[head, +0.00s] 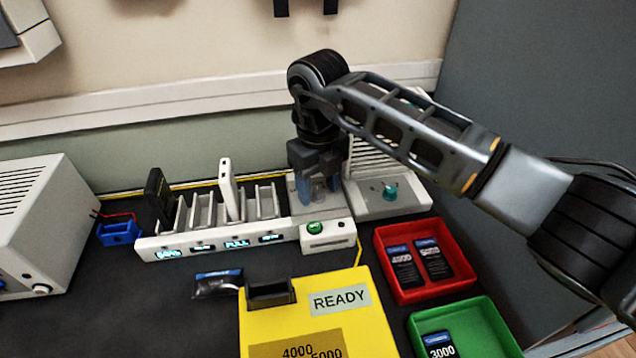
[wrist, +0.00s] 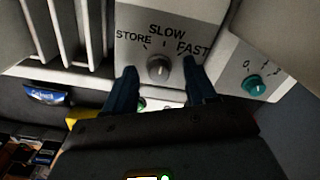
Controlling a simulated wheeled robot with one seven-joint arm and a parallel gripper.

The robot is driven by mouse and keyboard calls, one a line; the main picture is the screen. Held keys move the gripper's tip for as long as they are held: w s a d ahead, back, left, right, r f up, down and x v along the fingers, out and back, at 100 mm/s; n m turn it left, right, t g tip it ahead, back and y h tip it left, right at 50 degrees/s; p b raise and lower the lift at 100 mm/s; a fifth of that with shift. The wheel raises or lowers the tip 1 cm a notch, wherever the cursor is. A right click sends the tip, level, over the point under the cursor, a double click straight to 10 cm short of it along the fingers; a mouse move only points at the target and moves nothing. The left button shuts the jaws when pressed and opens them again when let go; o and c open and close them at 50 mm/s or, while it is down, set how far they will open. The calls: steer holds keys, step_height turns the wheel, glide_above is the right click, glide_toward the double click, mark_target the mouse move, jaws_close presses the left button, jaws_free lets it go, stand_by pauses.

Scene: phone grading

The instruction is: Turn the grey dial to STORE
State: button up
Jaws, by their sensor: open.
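The grey dial (wrist: 158,68) sits on a light panel in the wrist view, below the printed words STORE at left, SLOW in the middle and FAST at right. Which mark the dial points to is too small to tell for sure. My gripper (wrist: 160,73) is open, with one dark blue finger on each side of the dial and visible gaps between. In the head view my gripper (head: 319,190) points down over the right end of the charger unit (head: 280,233), and its fingers largely hide the dial.
A teal knob (head: 389,191) is on the unit to the right. A green button (head: 315,228) is just in front of my gripper. Slots with a black pack (head: 158,195) and a white one (head: 228,185) stand left. A yellow box (head: 270,325), red tray (head: 382,262) and green tray (head: 505,340) lie in front.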

steer(key=c, duration=1)
steer(key=shift+c, duration=0.2)
steer(key=shift+n, duration=0.3)
steer(key=n, duration=0.3)
steer(key=shift+n, duration=0.3)
steer(key=n+b, duration=0.1)
steer(key=n, duration=0.3)
steer(key=shift+n+b, duration=0.3)
steer(key=shift+b, duration=0.1)
steer(key=o, duration=1)
